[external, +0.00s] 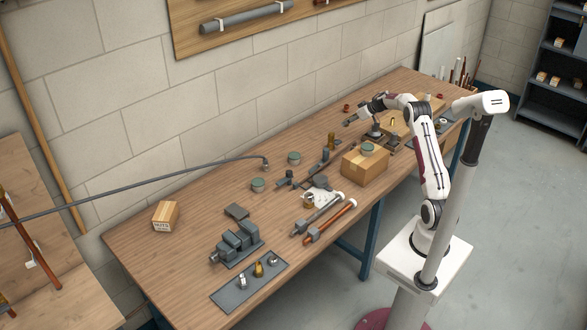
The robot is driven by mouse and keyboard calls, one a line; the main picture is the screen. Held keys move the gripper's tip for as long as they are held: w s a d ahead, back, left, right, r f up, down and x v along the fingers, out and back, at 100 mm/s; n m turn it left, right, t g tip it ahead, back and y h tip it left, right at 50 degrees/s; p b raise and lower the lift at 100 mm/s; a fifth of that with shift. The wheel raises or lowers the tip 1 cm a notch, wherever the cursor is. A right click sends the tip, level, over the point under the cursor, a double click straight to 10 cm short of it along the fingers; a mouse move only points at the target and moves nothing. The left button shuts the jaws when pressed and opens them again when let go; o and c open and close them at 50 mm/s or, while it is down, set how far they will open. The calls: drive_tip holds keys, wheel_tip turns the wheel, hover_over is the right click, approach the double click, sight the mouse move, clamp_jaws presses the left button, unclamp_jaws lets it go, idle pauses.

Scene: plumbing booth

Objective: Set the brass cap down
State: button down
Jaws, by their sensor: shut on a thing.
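My gripper (352,121) is over the far part of the workbench, reaching left from the arm, with its dark fingers shut. The brass cap between the fingers is too small and dark here to make out clearly. I cannot tell how high it is above the bench. Other brass-coloured pieces show: an upright one (331,141) left of the gripper, one (258,269) on the grey mat (230,298), and a ring-like one (309,200) mid-bench.
A vise (237,244), pipe wrenches (330,222) and a small carton (165,216) occupy the bench. Bare wood (150,250) lies at the near left.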

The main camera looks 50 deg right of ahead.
drive_tip(key=shift+w+a, duration=0.1)
drive_tip(key=shift+w, duration=0.25)
drive_tip(key=shift+f, duration=0.1)
hover_over(338, 145)
drive_tip(key=shift+f, duration=3.05)
drive_tip(key=shift+f, duration=0.1)
drive_tip(key=shift+f, duration=1.8)
drive_tip(key=shift+f, duration=0.15)
drive_tip(key=c, duration=1.7)
unclamp_jaws()
